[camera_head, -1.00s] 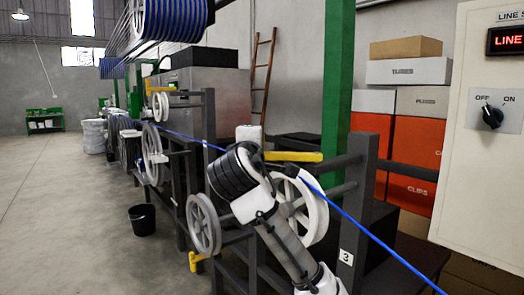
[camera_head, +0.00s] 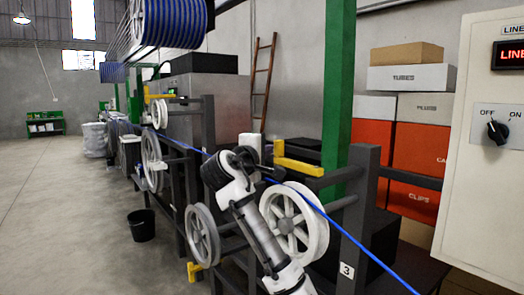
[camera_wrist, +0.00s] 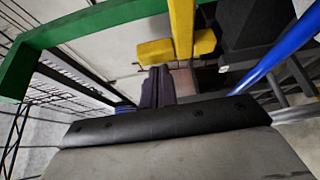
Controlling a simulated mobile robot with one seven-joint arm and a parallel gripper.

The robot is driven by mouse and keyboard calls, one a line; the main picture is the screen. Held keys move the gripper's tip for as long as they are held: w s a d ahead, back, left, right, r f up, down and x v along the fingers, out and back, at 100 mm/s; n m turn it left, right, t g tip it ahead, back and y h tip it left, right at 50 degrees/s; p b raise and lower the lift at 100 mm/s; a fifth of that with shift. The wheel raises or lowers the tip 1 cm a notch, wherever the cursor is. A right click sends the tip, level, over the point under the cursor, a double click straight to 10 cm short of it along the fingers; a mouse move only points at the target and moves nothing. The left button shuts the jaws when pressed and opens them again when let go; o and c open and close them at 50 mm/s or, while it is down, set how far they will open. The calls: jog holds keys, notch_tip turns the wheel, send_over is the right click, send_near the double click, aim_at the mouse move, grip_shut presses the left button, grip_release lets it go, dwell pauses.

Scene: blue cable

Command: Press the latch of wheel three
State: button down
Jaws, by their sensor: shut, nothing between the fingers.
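Wheel three is the white spoked wheel (camera_head: 292,222) beside the post with the number 3 plate (camera_head: 346,271). Its yellow latch (camera_head: 302,167) sits just above the wheel, with a short upright part at its left end. In the wrist view, yellow parts (camera_wrist: 182,30) show beyond my fingertips. My gripper (camera_head: 268,172) is just left of and below the latch in the head view. In the wrist view my dark fingers (camera_wrist: 159,76) are together, with nothing between them. I cannot tell whether they touch the yellow part. My wrist hides the wheel's left side.
A blue cable (camera_head: 358,238) runs past the wheel toward the lower right; it also crosses the wrist view's right side (camera_wrist: 278,52). A grey wheel (camera_head: 202,235) stands left of my arm. A green post (camera_head: 338,95) and a control cabinet (camera_head: 485,200) stand right. The left floor is mostly open.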

jog(key=shift+w+d, duration=0.15)
jog(key=shift+w, duration=0.1)
jog(key=shift+d, duration=0.15)
dwell(0.3)
